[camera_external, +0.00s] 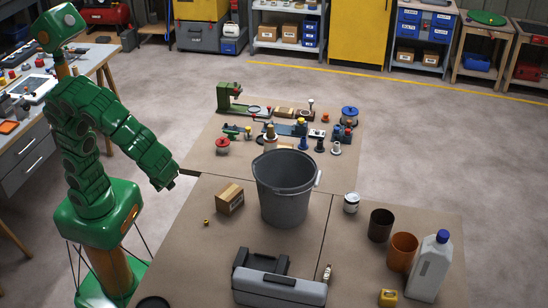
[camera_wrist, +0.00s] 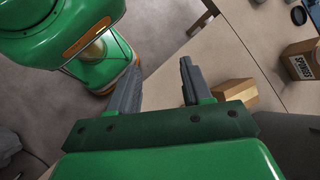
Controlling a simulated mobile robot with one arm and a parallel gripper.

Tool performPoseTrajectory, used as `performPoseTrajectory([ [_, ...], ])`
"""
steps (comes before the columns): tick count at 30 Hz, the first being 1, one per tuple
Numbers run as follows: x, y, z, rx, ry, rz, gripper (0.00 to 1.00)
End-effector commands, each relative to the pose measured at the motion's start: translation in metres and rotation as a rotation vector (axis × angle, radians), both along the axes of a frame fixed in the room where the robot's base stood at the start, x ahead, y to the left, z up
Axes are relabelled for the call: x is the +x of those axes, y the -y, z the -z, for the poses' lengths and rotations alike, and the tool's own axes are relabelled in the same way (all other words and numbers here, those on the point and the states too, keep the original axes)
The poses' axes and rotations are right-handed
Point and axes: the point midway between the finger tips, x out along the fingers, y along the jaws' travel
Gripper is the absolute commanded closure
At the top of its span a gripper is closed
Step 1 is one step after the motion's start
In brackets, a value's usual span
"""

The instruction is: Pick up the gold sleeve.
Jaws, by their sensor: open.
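A tiny gold piece (camera_external: 206,222), which looks like the gold sleeve, lies on the brown worktop left of a small cardboard box (camera_external: 230,199) in the external view. It is too small there to make out its shape. I cannot find it in the wrist view. My gripper (camera_external: 188,172) is above the left edge of the worktop, behind and higher than the gold piece. In the wrist view my gripper (camera_wrist: 158,78) has its two fingers apart, with nothing between them.
A grey bucket (camera_external: 284,205) stands right of the box. A grey toolbox (camera_external: 278,290) lies at the front. A white jug (camera_external: 430,268) and orange cup (camera_external: 402,252) stand at right. Several small parts crowd the back. Worktop around the gold piece is clear.

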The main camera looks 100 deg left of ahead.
Motion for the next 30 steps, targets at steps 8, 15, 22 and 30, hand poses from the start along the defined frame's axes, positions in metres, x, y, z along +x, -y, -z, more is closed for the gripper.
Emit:
performPoseTrajectory([
  [8,0.032,-0.001,0.03,0.089,-0.113,0.154,0.51],
  [15,0.061,0.003,0.057,0.157,-0.205,0.297,0.51],
  [22,0.084,0.011,0.088,0.217,-0.304,0.44,0.51],
  [30,0.109,0.027,0.129,0.279,-0.42,0.615,0.51],
])
